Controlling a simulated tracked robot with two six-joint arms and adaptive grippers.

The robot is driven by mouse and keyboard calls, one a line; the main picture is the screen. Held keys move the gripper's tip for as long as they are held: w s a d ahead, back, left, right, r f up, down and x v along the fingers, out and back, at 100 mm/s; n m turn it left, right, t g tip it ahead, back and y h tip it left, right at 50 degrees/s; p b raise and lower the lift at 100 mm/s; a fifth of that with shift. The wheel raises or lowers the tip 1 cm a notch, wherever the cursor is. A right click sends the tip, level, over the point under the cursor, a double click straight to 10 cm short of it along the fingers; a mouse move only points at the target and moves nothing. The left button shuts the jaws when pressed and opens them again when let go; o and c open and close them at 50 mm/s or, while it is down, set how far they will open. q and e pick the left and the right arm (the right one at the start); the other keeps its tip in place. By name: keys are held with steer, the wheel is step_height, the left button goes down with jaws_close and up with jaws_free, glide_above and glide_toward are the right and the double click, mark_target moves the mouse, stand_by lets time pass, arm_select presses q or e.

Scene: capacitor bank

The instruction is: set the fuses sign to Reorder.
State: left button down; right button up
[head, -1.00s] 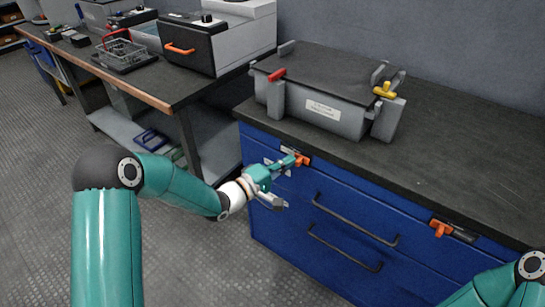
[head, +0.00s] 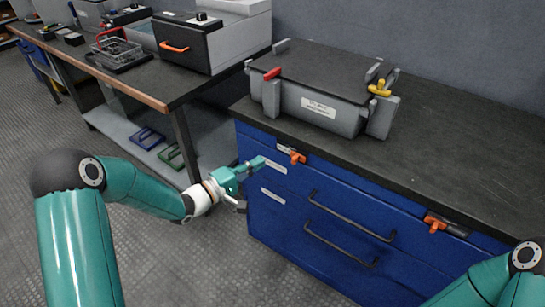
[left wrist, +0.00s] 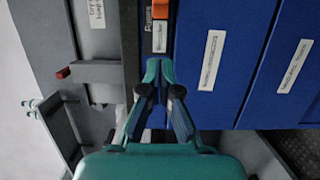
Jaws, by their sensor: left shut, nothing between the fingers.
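An orange slider tab (head: 297,157) sits in a sign holder under the counter's front edge, at the left end of the blue drawer unit. A pale sign face (head: 284,149) shows just left of the tab; its wording is too small to read. In the left wrist view the orange tab (left wrist: 160,8) is at the top edge, with the pale sign face (left wrist: 160,36) below it. My left gripper (head: 262,162) is shut and empty, left of the tab and apart from it. Its closed fingertips also show in the left wrist view (left wrist: 160,68). My right gripper is out of view.
A second sign holder with an orange tab (head: 435,223) is further right. Below are drawer handles (head: 350,217). A grey lidded case (head: 318,85) with red and yellow latches stands on the counter (head: 440,150). Another bench (head: 130,85) stands left; the floor between is open.

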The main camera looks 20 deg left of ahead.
arm_select(q)
steer(key=shift+v, duration=2.25)
steer(key=s+d+f+n+g, duration=0.1)
steer(key=s+d+f+g, duration=0.1)
steer(key=d+f, duration=0.6)
steer(key=s+d+f+m+g+y, duration=0.1)
steer(key=s+d+f+g+y, duration=0.25)
steer(key=s+f, duration=0.45)
steer(key=s+a+f+m+g+y, duration=0.1)
steer(key=s+f+m+g, duration=0.4)
steer(key=s, duration=0.3)
steer(key=s+a+f+m+g+y, duration=0.1)
steer(key=s+f+m+g+y, duration=0.1)
steer(key=s+f+m+g, duration=0.35)
step_height(320, 180, up, 21)
steer(key=s+n+t+p, duration=0.1)
steer(key=s+p, duration=0.1)
steer(key=p, duration=2)
steer(key=shift+s+d+t, duration=0.25)
steer(key=shift+s+t, duration=0.05)
steer(key=shift+s, duration=0.05)
